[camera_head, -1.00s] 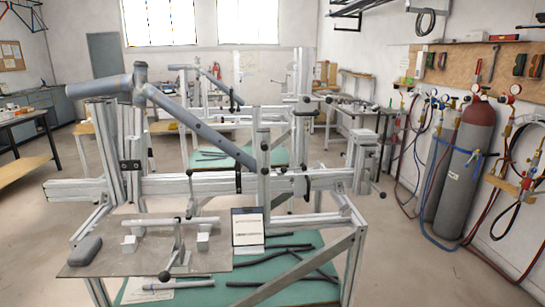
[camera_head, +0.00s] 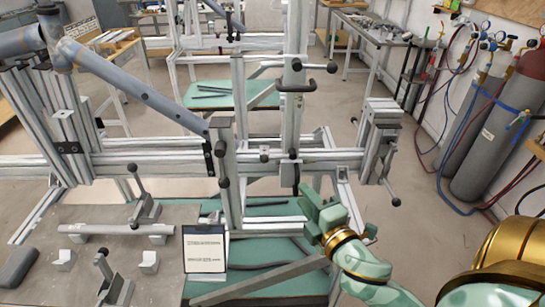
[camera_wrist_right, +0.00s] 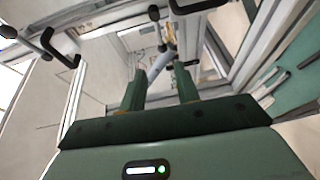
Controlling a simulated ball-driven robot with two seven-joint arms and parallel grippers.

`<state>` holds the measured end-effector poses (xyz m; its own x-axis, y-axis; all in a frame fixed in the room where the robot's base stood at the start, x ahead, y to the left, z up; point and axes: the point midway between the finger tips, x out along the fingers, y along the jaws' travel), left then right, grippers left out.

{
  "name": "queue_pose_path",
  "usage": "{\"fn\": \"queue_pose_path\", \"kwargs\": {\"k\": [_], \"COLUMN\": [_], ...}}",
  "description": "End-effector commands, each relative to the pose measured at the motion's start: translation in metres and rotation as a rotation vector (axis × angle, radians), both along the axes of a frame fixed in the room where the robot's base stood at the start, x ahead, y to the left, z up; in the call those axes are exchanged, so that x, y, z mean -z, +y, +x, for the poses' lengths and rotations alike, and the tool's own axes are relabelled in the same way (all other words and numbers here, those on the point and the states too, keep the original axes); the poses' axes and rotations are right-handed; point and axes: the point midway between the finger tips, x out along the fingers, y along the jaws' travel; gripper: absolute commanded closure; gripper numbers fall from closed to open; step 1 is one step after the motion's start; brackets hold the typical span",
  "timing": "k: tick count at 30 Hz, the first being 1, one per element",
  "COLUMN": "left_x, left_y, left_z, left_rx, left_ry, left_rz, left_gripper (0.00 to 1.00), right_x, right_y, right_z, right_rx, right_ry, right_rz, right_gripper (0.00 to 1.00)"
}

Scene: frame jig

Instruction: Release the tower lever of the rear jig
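The near jig stands on a silver profile frame with a long horizontal rail (camera_head: 135,165). An upright silver tower (camera_head: 292,110) rises from it, right of centre. A black bent lever handle (camera_head: 298,86) is on the tower, with a black-knobbed rod (camera_head: 318,67) above it. I cannot tell which lever is the tower lever. My right gripper (camera_head: 312,198) is mint green, low right of the tower's foot, pointing up. In the right wrist view its two dark fingers (camera_wrist_right: 160,88) are apart with nothing between them. Black bent handles (camera_wrist_right: 62,48) show beyond them. My left gripper is out of view.
A grey tube frame (camera_head: 140,95) slants across the jig. A vice-like block (camera_head: 380,130) with knobbed handles stands at the rail's right end. A sign (camera_head: 204,248) stands in front. A second jig (camera_head: 205,45) is behind. Gas cylinders (camera_head: 490,140) line the right wall.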

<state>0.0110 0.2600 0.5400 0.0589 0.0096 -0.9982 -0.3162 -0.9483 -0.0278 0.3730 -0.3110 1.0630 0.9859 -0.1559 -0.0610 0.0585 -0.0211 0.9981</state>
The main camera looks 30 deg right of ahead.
Motion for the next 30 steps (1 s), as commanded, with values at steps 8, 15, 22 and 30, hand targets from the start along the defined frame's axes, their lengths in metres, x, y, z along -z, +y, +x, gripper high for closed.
{"fn": "queue_pose_path", "kwargs": {"k": [8, 15, 22, 30], "left_x": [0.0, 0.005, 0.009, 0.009], "left_y": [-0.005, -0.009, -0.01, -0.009], "left_z": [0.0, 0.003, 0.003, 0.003], "left_rx": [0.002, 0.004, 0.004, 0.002], "left_ry": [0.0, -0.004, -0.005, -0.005], "left_rz": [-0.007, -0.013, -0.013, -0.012], "left_gripper": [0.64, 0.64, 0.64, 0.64], "right_x": [0.002, 0.008, 0.011, 0.011], "right_y": [-0.009, -0.018, -0.023, -0.024], "right_z": [0.056, 0.115, 0.148, 0.156], "right_rx": [0.0, 0.0, -0.001, -0.001], "right_ry": [-0.005, -0.001, 0.001, 0.001], "right_rz": [-0.002, 0.002, 0.003, 0.004], "right_gripper": [0.68, 0.68, 0.68, 0.68]}}
